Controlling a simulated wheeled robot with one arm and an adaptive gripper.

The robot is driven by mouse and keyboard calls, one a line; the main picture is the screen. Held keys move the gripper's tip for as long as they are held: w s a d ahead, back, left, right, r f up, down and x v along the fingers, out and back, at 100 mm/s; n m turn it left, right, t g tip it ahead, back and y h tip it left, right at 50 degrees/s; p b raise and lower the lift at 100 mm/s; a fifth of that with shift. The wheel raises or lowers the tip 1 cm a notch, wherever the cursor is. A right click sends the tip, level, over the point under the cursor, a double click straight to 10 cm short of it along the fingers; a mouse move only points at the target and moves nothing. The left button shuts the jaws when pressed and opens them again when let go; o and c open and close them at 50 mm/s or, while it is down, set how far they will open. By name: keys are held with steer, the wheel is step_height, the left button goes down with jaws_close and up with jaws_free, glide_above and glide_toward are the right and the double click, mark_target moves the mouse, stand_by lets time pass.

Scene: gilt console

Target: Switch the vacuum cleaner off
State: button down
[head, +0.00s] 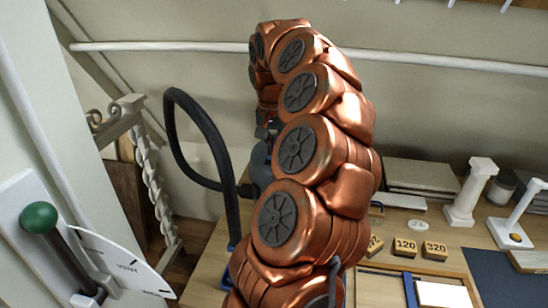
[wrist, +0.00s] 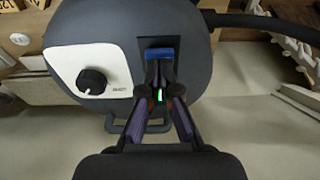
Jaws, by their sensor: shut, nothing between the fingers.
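The vacuum cleaner (wrist: 210,75) has a rounded dark grey body that fills the upper middle of the wrist view. A white panel (wrist: 88,62) with a black knob (wrist: 91,81) is on its left. A blue rocker-like part (wrist: 160,54) sits in a dark recess beside the panel. My gripper (wrist: 161,76) is shut and empty, its tips right at the blue part; I cannot tell if they touch it. A small green light shows between the fingers. In the head view the vacuum (head: 262,165) is mostly hidden behind my arm, and my gripper is hidden.
The vacuum's black hose (head: 210,130) arches up on the left. A green-knobbed lever (head: 40,218) stands at the far left. On the wooden table, numbered blocks (head: 405,247), a white column (head: 470,190) and a stone slab (head: 420,175) lie right of my arm.

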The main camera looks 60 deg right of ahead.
steer(key=shift+f+b, duration=0.7)
stand_by(0.5)
steer(key=shift+r, duration=0.15)
steer(key=shift+r+p, duration=0.85)
steer(key=shift+r, duration=2.55)
steer(key=w+a+f+n, duration=0.1)
steer(key=a+n, duration=0.2)
steer(key=a, duration=0.6)
steer(key=w+a+f+n+y, duration=0.1)
steer(key=a+n, duration=0.2)
steer(key=a, duration=0.6)
steer(key=w+a+f+n, duration=0.1)
steer(key=a+f+n, duration=0.15)
steer(key=a, duration=0.65)
steer(key=s+a+f+n+g, duration=0.1)
steer(key=s+a+f+n, duration=0.1)
steer(key=s+a+f, duration=0.3)
steer(key=s+a+f+n+g, duration=0.1)
steer(key=s+a+f+n, duration=0.2)
steer(key=s+a, duration=0.7)
step_height(320, 180, down, 3)
steer(key=shift+s+r+y, duration=0.1)
steer(key=shift+s+y, duration=0.2)
steer(key=shift+s, duration=0.85)
